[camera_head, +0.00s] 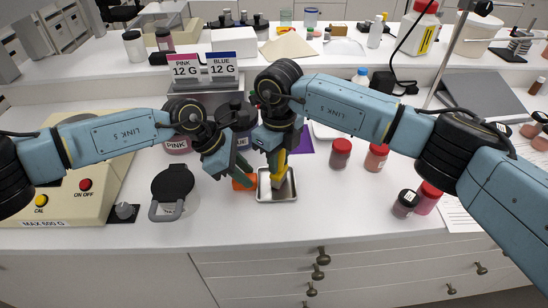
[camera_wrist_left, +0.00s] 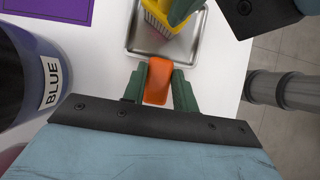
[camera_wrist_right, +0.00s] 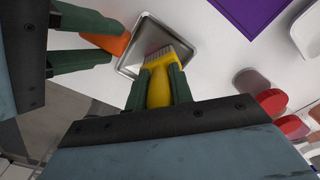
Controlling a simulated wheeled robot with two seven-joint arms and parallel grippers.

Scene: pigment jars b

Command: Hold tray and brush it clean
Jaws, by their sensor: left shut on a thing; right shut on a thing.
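A small square metal tray (camera_head: 292,192) lies near the front edge of the white bench. Its orange handle (camera_wrist_left: 158,82) sticks out on the left, and my left gripper (camera_head: 242,181) is shut on that handle. My right gripper (camera_head: 275,150) is shut on a yellow brush (camera_wrist_right: 159,88). The brush (camera_head: 280,167) points down over the tray, its pale bristles (camera_wrist_right: 160,53) at or just above the tray floor; I cannot tell if they touch. A faint pinkish patch shows by the bristles in the left wrist view (camera_wrist_left: 150,42).
A jar labelled BLUE (camera_wrist_left: 50,80) stands close to my left gripper. A black-lidded item (camera_head: 172,187) and a scale (camera_head: 75,190) stand to the left. Red-lidded jars (camera_head: 340,153) stand to the right. A purple mat (camera_head: 307,142) lies behind the tray.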

